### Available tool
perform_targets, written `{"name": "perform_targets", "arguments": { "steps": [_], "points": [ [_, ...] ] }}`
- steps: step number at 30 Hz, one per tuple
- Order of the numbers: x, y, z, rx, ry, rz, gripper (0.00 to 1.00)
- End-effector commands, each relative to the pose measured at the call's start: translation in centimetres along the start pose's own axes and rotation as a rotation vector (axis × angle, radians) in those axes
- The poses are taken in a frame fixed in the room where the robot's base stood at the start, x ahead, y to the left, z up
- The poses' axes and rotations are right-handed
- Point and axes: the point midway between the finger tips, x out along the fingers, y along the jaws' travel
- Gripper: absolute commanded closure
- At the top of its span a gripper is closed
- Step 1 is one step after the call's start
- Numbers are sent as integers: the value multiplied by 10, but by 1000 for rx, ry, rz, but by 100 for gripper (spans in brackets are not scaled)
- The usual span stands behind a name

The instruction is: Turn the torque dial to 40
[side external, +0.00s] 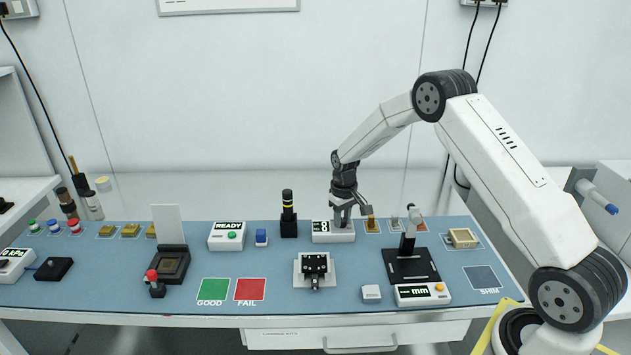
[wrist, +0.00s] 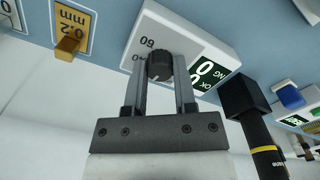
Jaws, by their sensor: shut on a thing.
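The torque dial is a black round knob (wrist: 159,66) on the top of a white box (side external: 333,237). In the side external view the knob is hidden behind the fingers. I cannot read the knob's setting.
A black holder with a dark, yellow-banded tool (side external: 288,215) stands close left of the box. A blue button (side external: 261,237) and the READY box (side external: 228,236) are further left. Gold shim blocks (side external: 371,222) lie to the right, near a black gauge stand (side external: 410,262).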

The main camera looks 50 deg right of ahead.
Motion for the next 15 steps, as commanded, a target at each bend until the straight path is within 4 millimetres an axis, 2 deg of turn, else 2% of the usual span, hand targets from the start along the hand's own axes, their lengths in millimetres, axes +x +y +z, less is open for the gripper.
{"name": "perform_targets", "arguments": {
  "steps": [15],
  "points": [
    [0,0,0,458,-2,0,100]
  ]
}}
